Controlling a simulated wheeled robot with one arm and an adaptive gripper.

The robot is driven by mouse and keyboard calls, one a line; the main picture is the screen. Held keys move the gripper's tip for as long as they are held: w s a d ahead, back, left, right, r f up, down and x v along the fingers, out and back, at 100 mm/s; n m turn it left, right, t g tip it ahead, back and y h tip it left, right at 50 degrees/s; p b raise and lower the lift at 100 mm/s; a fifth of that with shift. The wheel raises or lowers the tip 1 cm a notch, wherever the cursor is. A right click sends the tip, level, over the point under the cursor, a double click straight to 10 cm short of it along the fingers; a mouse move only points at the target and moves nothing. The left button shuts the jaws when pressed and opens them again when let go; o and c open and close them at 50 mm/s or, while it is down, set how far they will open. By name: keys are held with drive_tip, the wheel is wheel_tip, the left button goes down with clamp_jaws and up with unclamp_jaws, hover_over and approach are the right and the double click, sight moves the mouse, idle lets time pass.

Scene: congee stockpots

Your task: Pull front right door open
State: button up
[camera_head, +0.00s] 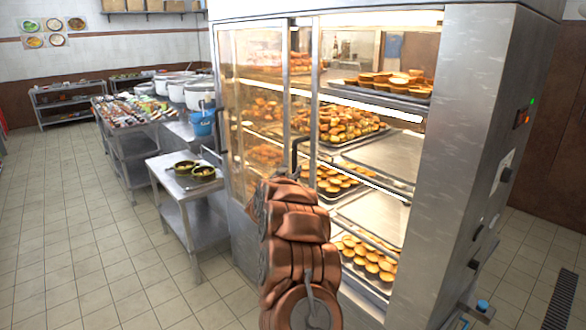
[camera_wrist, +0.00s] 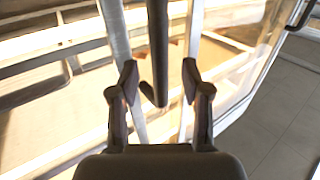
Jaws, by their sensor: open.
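The warming cabinet's front right door (camera_head: 312,90) has a metal frame and clear glass, with lit shelves of pastries behind it. I cannot clearly tell whether it stands slightly ajar. Its dark upright handle (camera_head: 295,155) is near the door's left edge, just above my copper arm. In the wrist view the handle (camera_wrist: 158,40) hangs between the two fingers of my gripper (camera_wrist: 158,80), its lower end at fingertip level. The fingers are apart, with gaps on both sides of the handle. In the head view my arm hides the fingers.
The front left door (camera_head: 250,110) has its own dark handle (camera_head: 223,135) at its left edge. A small metal table (camera_head: 180,185) with two pots stands left of the cabinet. White stockpots (camera_head: 198,95) stand farther back. The tiled floor at left is clear.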

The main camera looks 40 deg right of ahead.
drive_tip(key=v, duration=0.7)
drive_tip(key=shift+a, duration=0.1)
idle(0.5)
drive_tip(key=w+a+r+n+t+y, duration=0.1)
drive_tip(key=w+a+n+t+y, duration=0.3)
drive_tip(key=a, duration=0.7)
drive_tip(key=a+r+n+g+y, duration=0.1)
drive_tip(key=a+y, duration=0.4)
drive_tip(key=a, duration=0.6)
drive_tip(key=s+a+f+n+g+y, duration=0.1)
drive_tip(key=s+a+n+g+y, duration=0.2)
drive_tip(key=s+a, duration=0.6)
drive_tip(key=s+a+f+n+g+y, duration=0.15)
drive_tip(key=s+a+y, duration=0.4)
drive_tip(key=a, duration=0.55)
drive_tip(key=s+f+n+g+h, duration=0.2)
drive_tip(key=s+g, duration=0.8)
drive_tip(key=s, duration=2.9)
wheel_tip(320, 180, down, 2)
drive_tip(key=shift+s+a+f, duration=0.15)
drive_tip(key=shift+s+a, duration=0.1)
drive_tip(key=shift+a, duration=0.15)
